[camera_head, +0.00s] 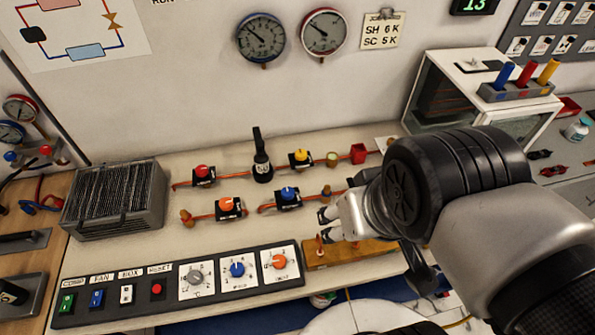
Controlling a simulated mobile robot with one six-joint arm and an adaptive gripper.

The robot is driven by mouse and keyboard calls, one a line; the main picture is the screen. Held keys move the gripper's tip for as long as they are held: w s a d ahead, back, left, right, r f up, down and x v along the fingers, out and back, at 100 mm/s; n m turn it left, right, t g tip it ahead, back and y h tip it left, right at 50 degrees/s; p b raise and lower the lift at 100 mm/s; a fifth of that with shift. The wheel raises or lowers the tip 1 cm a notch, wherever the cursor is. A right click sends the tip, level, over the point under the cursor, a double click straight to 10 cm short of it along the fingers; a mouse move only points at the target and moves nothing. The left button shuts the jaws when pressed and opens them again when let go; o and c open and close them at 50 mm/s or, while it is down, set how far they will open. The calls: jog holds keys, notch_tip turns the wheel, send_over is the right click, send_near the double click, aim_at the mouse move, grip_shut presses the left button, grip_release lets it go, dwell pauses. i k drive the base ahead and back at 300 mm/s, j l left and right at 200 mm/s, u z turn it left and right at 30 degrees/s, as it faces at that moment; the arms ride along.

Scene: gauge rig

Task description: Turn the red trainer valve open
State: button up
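The red trainer valve (203,171) has a red knob on a dark block, set in a copper pipe at the back left of the pale bench. Its handle angle is too small to read. My gripper (324,226) is to the right of the red valve and nearer the front, well apart from it. Its two dark fingertips point left with a gap between them, and nothing shows in the gap. My arm reaches in from the right and hides part of the bench there.
Valves with orange (226,204), blue (288,192) and yellow (300,156) knobs stand nearby. A black upright tool (262,160) stands right of the red valve. A finned coil (115,195) is at left. The control panel (180,285) lies in front, beside a wooden block (350,252).

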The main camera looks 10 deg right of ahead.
aim_at(202, 170)
jog(key=j, duration=0.5)
jog(key=i+j, duration=0.15)
jog(key=j, duration=0.85)
jog(key=i, duration=0.05)
